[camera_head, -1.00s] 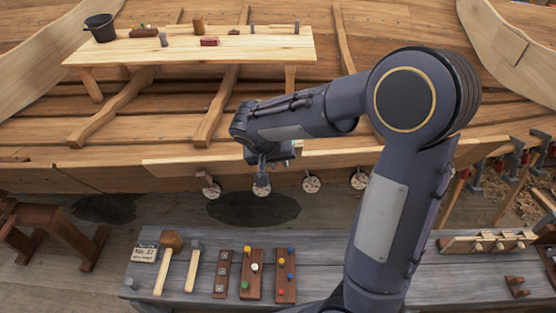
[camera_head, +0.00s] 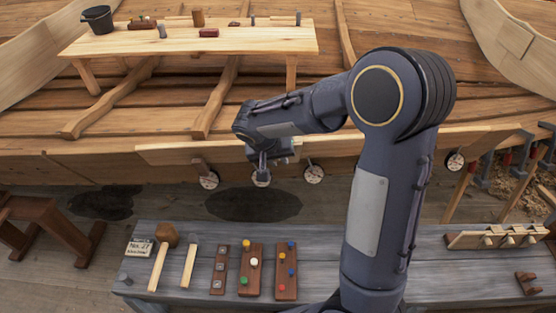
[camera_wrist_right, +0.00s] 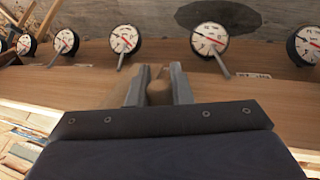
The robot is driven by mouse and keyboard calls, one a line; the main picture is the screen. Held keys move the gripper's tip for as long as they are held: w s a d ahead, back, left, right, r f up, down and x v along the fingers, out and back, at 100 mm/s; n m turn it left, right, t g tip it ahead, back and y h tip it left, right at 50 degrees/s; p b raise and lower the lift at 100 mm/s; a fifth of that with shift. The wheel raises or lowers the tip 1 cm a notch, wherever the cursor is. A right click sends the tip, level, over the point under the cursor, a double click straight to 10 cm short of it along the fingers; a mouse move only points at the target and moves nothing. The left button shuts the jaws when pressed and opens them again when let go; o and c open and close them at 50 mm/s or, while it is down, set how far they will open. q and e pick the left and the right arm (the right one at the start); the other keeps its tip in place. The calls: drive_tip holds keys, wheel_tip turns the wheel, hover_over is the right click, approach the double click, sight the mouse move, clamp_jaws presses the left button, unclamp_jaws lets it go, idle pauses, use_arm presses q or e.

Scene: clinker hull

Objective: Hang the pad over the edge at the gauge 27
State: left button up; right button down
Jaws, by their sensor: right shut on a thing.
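My right gripper (camera_head: 263,160) is at the upper plank edge of the hull, above the row of round white gauges. In the wrist view its two fingers (camera_wrist_right: 158,76) close on a small brown thing (camera_wrist_right: 158,91), which looks like the pad; most of it is hidden. The plank (camera_wrist_right: 60,88) lies behind the fingers. Gauges stand along the edge, among them one left (camera_wrist_right: 124,39) and one right (camera_wrist_right: 209,40) of the fingers. My left gripper is not in view.
A grey bench (camera_head: 330,236) in front holds a card (camera_head: 139,248) that seems to read No. 27, a mallet (camera_head: 166,236) and boards with coloured pegs (camera_head: 250,262). A wooden table (camera_head: 240,40) with a bucket (camera_head: 98,19) stands behind. My right arm hides part of the edge.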

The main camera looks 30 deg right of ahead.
drive_tip(key=shift+f+b, duration=0.25)
drive_tip(key=shift+b, duration=0.1)
idle(0.5)
drive_tip(key=c, duration=1.2)
unclamp_jaws()
drive_tip(key=shift+c, duration=0.2)
drive_tip(key=v, duration=0.7)
drive_tip(key=shift+a+r, duration=0.2)
drive_tip(key=shift+r, duration=0.15)
drive_tip(key=shift+s, duration=0.1)
